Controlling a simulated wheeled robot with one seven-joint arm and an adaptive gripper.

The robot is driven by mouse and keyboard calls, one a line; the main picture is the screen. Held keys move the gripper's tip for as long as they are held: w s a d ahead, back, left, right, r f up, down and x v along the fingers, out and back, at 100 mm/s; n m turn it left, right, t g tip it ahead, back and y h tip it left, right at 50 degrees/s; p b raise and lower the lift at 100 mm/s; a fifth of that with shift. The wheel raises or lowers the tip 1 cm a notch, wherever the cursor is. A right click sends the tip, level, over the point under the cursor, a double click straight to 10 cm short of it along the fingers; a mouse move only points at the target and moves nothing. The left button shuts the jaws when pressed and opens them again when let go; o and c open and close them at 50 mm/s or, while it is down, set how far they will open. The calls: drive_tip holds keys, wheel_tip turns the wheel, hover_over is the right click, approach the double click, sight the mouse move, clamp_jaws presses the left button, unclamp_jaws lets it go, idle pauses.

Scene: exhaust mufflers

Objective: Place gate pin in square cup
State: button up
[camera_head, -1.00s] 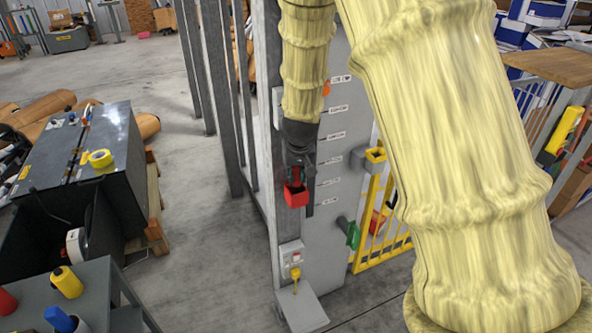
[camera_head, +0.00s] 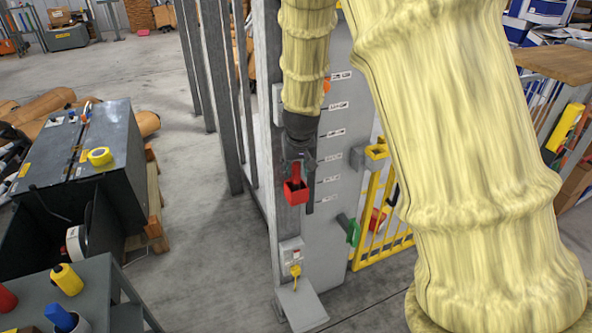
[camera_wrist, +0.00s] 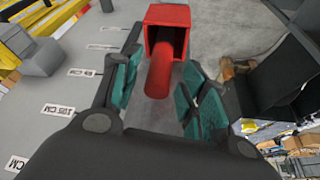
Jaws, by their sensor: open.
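A red cylindrical pin (camera_wrist: 160,76) stands with its lower end inside a red square cup (camera_wrist: 167,17). In the head view the red cup (camera_head: 296,192) is on the grey post, and the red pin (camera_head: 301,171) shows above its rim, tilted. My gripper (camera_wrist: 164,84) is open, with one teal-padded finger on each side of the pin. Gaps show between both fingers and the pin. In the head view my gripper (camera_head: 299,160) is just above the cup. The bottom of the pin is hidden inside the cup.
A yellow barred gate (camera_head: 383,235) is behind. A bench (camera_head: 90,290) at lower left holds red, yellow and blue cylinders. Open floor lies left of the post.

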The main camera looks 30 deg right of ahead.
drive_tip(key=b+v, duration=0.2)
drive_tip(key=v, duration=0.9)
drive_tip(key=s+a+f+n+g, duration=0.1)
drive_tip(key=s+f, duration=0.3)
drive_tip(key=f, duration=0.6)
drive_tip(key=s+f+g, duration=0.1)
drive_tip(key=s+f, duration=0.3)
drive_tip(key=f, duration=0.6)
drive_tip(key=s+a+f+n, duration=0.1)
drive_tip(key=s+f, duration=0.3)
drive_tip(key=f, duration=0.7)
drive_tip(key=s+a+f+g, duration=0.1)
drive_tip(key=s+a+f, duration=0.3)
drive_tip(key=s+f, duration=0.5)
drive_tip(key=s+a+f+n+g+y, duration=0.1)
drive_tip(key=s+a+f, duration=0.3)
drive_tip(key=s, duration=1.2)
wheel_tip(320, 180, down, 5)
drive_tip(key=shift+a+r+y, duration=0.1)
drive_tip(key=shift+a+y, duration=0.2)
